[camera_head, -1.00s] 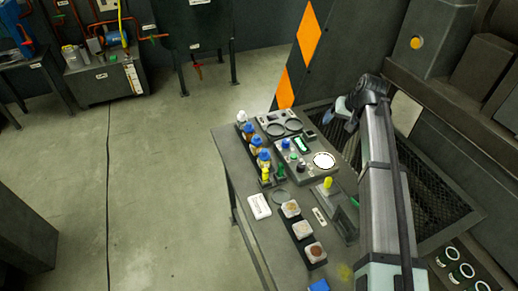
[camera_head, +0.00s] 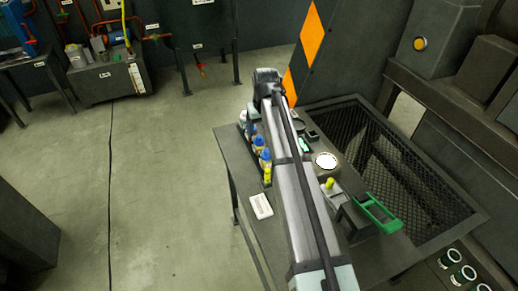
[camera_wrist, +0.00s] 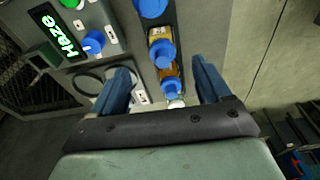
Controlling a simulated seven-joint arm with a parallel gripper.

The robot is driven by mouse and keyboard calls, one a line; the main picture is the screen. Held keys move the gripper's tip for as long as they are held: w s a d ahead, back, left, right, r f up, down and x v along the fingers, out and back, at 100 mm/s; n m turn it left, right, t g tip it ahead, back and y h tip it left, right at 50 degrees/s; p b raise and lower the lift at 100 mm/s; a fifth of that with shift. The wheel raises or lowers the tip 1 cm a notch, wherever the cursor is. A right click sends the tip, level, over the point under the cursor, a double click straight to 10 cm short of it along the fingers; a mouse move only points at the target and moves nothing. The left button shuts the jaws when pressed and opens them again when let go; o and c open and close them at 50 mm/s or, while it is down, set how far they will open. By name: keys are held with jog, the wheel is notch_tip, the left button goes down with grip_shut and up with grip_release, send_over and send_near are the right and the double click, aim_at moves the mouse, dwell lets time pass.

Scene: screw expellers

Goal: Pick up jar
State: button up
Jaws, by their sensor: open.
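Several jars with blue caps and amber contents stand in a row in a dark rack along the table's left edge. In the head view, one jar (camera_head: 264,157) shows beside my arm; the far ones are partly hidden by it. In the wrist view, an amber jar (camera_wrist: 163,53) and another amber jar (camera_wrist: 171,86) lie in line between my fingers, with a white-capped one (camera_wrist: 176,103) beyond them, near the palm. My gripper (camera_wrist: 160,66) is open, its blue fingers on either side of the row, with nothing visibly held. Height above the jars is unclear.
A control panel with a green "Haze" display (camera_wrist: 57,31) and blue knob (camera_wrist: 93,41) lies left of the jars in the wrist view. A green handle (camera_head: 378,212) and mesh grating (camera_head: 365,135) are right of my arm.

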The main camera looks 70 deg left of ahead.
aim_at(259, 136)
jog(key=f, duration=0.3)
jog(key=a+f, duration=0.1)
jog(key=f, duration=0.3)
jog(key=a+f, duration=0.1)
jog(key=f, duration=0.3)
jog(key=shift+s+f, duration=0.1)
jog(key=shift+f, duration=0.05)
jog(key=shift+c, duration=0.2)
jog(key=c, duration=1.2)
jog(key=shift+o, duration=0.2)
notch_tip(259, 136, up, 9)
jog(key=shift+f, duration=0.1)
jog(key=shift+r, duration=0.3)
jog(key=w+d+r+m, duration=0.1)
jog(key=w+d, duration=0.2)
jog(key=w, duration=0.4)
jog(key=w+d+m, duration=0.1)
jog(key=w+d, duration=0.2)
jog(key=w, duration=0.4)
jog(key=w+d+n, duration=0.2)
jog(key=w+d, duration=0.3)
jog(key=d, duration=0.5)
jog(key=shift+w, duration=0.25)
